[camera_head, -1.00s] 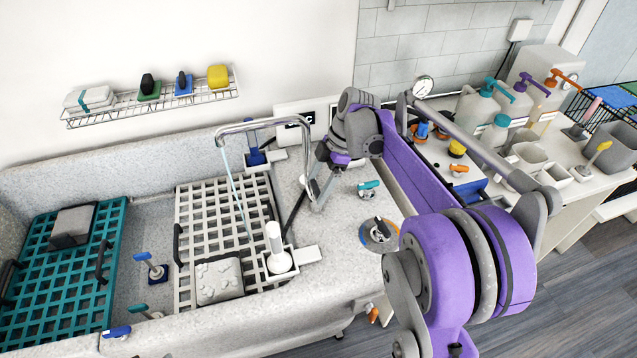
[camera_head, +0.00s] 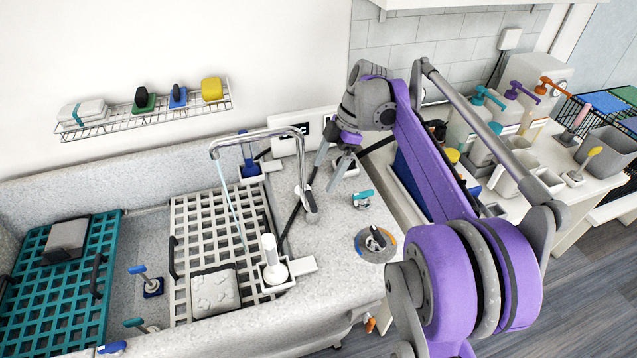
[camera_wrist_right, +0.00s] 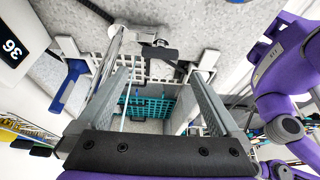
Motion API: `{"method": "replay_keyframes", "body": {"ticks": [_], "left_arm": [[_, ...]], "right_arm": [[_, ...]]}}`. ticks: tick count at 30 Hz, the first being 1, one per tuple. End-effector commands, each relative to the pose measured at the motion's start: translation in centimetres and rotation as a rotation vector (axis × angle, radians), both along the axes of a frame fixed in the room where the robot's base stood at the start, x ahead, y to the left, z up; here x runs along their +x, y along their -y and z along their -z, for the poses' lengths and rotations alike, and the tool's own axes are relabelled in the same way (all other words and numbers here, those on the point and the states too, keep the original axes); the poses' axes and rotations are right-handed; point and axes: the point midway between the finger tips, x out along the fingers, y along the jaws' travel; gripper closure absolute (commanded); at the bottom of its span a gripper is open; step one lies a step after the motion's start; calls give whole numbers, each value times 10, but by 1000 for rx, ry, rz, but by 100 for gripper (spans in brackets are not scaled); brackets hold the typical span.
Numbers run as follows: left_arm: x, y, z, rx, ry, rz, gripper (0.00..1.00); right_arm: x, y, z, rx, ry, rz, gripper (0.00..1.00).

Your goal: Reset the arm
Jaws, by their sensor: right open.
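The grooming arm is a chrome tube (camera_head: 255,137). It rises from a post at the tub's right side, bends left over the white grate and carries a thin pale teal loop (camera_head: 232,210). In the right wrist view its chrome tube (camera_wrist_right: 108,62) lies beside the left finger, with a clamp and black lever near the top. My right gripper (camera_head: 331,166) is open just right of and behind the post in the head view. Its open fingers also show in the wrist view (camera_wrist_right: 162,76) with nothing clearly between them. My left gripper is not in view.
A white grate (camera_head: 190,238) and a teal grate (camera_head: 30,265) lie in the tub. A white-handled tool (camera_head: 271,255) stands at the tub's right edge. A round dial (camera_head: 376,242) sits on the ledge. Pump bottles (camera_head: 492,105) crowd the right counter. A wire shelf (camera_head: 150,115) hangs above.

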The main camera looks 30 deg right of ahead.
Motion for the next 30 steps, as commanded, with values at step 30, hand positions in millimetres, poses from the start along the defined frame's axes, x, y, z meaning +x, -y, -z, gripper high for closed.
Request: {"method": "replay_keyframes", "body": {"ticks": [30], "left_arm": [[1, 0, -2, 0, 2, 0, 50]], "right_arm": [[-23, -27, -10, -59, -39, 184, 0]]}}
